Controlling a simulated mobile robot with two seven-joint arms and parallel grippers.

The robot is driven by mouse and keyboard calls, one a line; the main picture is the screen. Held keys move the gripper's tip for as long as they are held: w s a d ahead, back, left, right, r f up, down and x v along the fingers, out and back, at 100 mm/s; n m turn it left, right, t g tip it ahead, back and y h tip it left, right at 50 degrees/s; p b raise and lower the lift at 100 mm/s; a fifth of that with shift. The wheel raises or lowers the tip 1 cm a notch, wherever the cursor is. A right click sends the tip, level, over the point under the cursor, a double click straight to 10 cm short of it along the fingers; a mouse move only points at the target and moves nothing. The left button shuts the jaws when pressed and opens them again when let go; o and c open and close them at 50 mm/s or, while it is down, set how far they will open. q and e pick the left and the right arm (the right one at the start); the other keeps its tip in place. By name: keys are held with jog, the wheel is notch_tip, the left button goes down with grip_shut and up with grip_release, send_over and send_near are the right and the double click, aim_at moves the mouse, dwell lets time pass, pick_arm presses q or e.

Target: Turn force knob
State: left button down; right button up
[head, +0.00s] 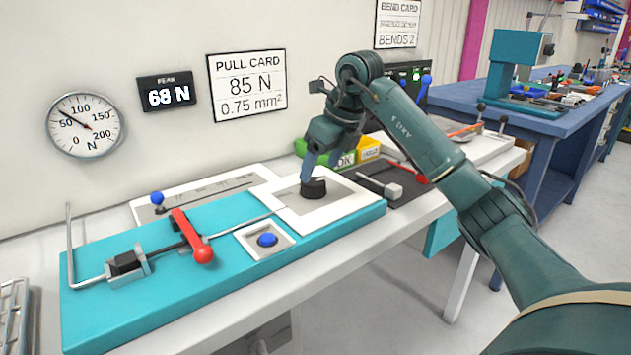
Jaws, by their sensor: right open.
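The force knob, a black round knob (313,189), sits on a white square plate (345,208) at the right end of a teal base (130,325). My right gripper (308,178) points down at the knob, its blue-grey fingers at the knob's top. I cannot tell whether they touch it. The fingers overlap in this view, and the far one is mostly hidden. A round dial (85,125) on the wall is marked in N, with its needle near 50. A dark display (167,91) reads PEAK 68 N. The pull card (247,85) reads 85 N, 0.75 mm². My left gripper is out of view.
On the teal base are a red-handled lever (192,237), a blue button (267,240) and a clamp (127,264). A blue workbench (560,125) stands at the right.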

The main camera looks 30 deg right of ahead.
aim_at(314, 182)
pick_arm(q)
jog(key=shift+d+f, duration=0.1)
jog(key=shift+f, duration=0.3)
pick_arm(e)
jog(key=shift+x, duration=2.2)
jog(key=shift+c, duration=0.2)
jog(key=shift+r, duration=0.1)
jog(key=c, duration=0.9)
jog(key=shift+a+r+m+h+p, duration=0.1)
jog(key=shift+r+m+h+p, duration=0.15)
jog(key=shift+m+p, duration=0.7)
jog(key=shift+m+h, duration=0.25)
jog(key=shift+m, duration=0.2)
jog(key=shift+f+m+h+p, duration=0.15)
jog(key=shift+m+h+p, duration=0.15)
jog(key=shift+m+p, duration=0.3)
jog(key=shift+f+m, duration=0.1)
jog(key=shift+m, duration=0.2)
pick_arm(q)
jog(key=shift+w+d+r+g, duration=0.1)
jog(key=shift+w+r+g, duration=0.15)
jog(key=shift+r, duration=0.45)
pick_arm(e)
jog(key=o, duration=0.9)
